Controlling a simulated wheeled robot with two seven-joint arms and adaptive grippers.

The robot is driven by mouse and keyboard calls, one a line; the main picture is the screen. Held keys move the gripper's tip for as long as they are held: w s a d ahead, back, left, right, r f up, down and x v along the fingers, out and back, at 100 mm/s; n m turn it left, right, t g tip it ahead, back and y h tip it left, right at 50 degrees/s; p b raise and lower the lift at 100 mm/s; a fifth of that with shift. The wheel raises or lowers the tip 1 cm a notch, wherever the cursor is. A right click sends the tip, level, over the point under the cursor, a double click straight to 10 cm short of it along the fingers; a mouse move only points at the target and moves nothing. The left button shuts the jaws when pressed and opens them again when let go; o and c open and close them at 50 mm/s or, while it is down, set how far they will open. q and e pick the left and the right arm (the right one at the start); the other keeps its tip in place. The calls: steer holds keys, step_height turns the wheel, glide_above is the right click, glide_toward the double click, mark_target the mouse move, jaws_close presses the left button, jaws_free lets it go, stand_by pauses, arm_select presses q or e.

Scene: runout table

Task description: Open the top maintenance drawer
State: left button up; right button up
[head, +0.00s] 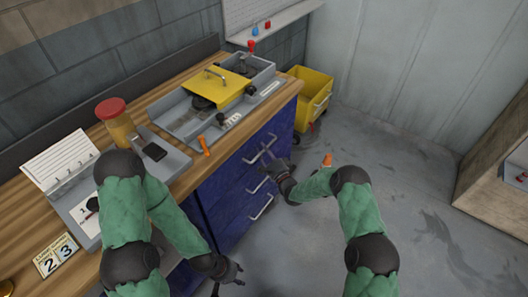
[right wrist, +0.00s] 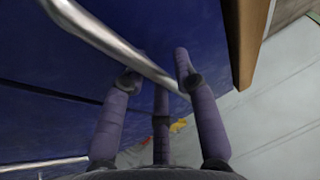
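The blue drawer cabinet (head: 232,187) under the wooden worktop has several drawers with metal bar handles. The top drawer's handle (head: 251,159) shows beside my right gripper (head: 265,164), and the drawer front looks flush with the cabinet. In the right wrist view a metal bar handle (right wrist: 108,40) runs diagonally across the fingers of my right gripper (right wrist: 160,70). Those fingers are spread apart at the bar; whether they touch it I cannot tell. My left gripper (head: 231,279) is open and empty, low in front of the cabinet.
A yellow bin (head: 313,97) stands beyond the cabinet. An orange cone-like thing (head: 327,160) is near my right arm.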

jaws_close()
steer(key=shift+s+d, duration=0.1)
steer(key=s+d, duration=0.8)
steer(key=d, duration=0.3)
steer(key=s+d, duration=0.8)
steer(key=d, duration=0.3)
steer(key=shift+p, duration=0.45)
steer(key=shift+a, duration=0.1)
jaws_free()
steer(key=shift+w, duration=0.1)
steer(key=v, duration=1.2)
